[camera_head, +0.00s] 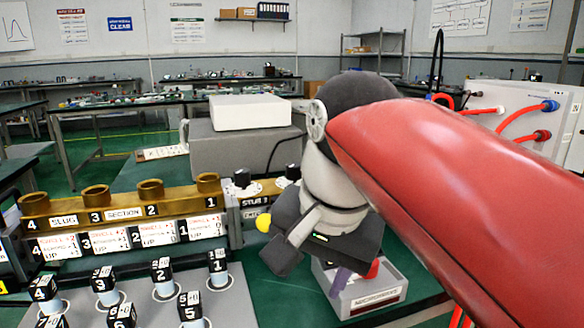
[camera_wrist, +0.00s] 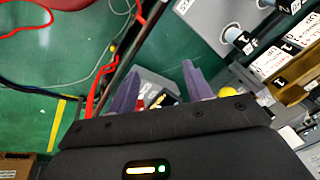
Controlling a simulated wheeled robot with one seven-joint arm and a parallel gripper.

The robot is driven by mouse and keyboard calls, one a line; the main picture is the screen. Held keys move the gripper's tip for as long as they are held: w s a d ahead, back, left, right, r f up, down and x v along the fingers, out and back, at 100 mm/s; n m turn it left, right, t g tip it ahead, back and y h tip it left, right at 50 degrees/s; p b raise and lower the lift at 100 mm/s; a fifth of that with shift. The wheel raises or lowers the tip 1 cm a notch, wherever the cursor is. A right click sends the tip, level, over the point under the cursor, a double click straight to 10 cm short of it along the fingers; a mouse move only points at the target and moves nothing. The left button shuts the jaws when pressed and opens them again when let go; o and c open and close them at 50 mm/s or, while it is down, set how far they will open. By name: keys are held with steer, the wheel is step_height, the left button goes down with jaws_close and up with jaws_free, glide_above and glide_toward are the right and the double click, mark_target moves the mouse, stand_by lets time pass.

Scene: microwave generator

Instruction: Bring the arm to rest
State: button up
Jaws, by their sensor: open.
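My gripper (camera_head: 341,282) hangs from my red arm in the head view. Its dark body is tilted, and a purple finger points down over a small grey labelled box (camera_head: 374,301). In the wrist view, the two purple fingers of my gripper (camera_wrist: 157,84) stand wide apart with nothing held between them. I cannot tell whether the finger seen in the head view touches the box. A red round part (camera_head: 371,268) shows beside the finger at the box, partly hidden by my gripper.
Left stands a brass rail (camera_head: 125,203) with numbered sockets. Before it, a grey plate (camera_head: 135,300) holds several numbered dark-topped plugs. A grey instrument with a white box (camera_head: 248,112) stands behind. Red cables (camera_head: 530,137) run to a white cabinet at right. Green tabletop lies between.

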steer(key=s+d+f+n+t, duration=0.1)
steer(key=s+d+f+n, duration=0.1)
steer(key=d+f, duration=0.4)
steer(key=s+d+f+n+t+h, duration=0.1)
steer(key=d+f, duration=0.5)
steer(key=f, duration=0.6)
steer(key=shift+s+d+n+t, duration=0.3)
steer(key=shift+s+d+n, duration=0.1)
steer(key=shift+n, duration=0.3)
